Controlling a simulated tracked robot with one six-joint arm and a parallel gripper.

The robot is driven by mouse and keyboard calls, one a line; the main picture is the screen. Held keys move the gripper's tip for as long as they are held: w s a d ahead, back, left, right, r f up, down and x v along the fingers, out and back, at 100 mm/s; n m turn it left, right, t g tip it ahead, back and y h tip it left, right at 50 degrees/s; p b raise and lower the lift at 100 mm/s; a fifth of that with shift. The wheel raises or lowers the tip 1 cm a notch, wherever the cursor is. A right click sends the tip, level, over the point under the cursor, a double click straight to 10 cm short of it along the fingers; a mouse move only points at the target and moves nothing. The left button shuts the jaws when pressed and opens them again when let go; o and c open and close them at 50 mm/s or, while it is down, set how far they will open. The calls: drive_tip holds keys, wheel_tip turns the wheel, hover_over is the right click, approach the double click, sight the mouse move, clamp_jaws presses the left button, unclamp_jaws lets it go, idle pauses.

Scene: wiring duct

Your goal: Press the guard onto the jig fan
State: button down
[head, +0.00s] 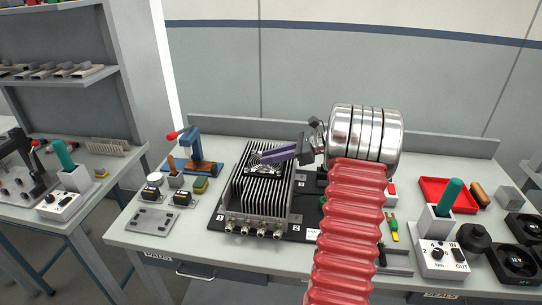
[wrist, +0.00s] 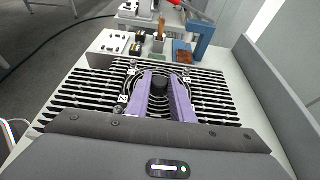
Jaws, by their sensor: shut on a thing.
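The finned metal jig (head: 262,200) stands on a black base plate on the bench, with its round fan area on top. The guard (wrist: 130,88), a set of concentric wire rings, lies over that area in the wrist view, with numbered tags near its rim. My gripper (head: 266,157) has purple fingers and is above the top of the jig. In the wrist view the fingers (wrist: 162,80) are shut on the guard's dark round middle (wrist: 160,83). The fingers hide part of the rings and the fan below. I cannot tell whether the guard is fully seated.
A blue press (head: 202,152) with a red knob and several small parts stand to the left. To the right are a red tray (head: 447,194), a torque driver (head: 448,195) with a green handle in its stand, and black fans (head: 515,262).

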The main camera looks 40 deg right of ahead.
drive_tip(key=shift+f, duration=0.25)
drive_tip(key=c, duration=1.5)
unclamp_jaws()
drive_tip(key=shift+o, duration=0.2)
drive_tip(key=v, duration=1.3)
drive_tip(key=shift+s+d, duration=0.2)
drive_tip(key=shift+s, duration=0.1)
drive_tip(key=shift+r, duration=0.1)
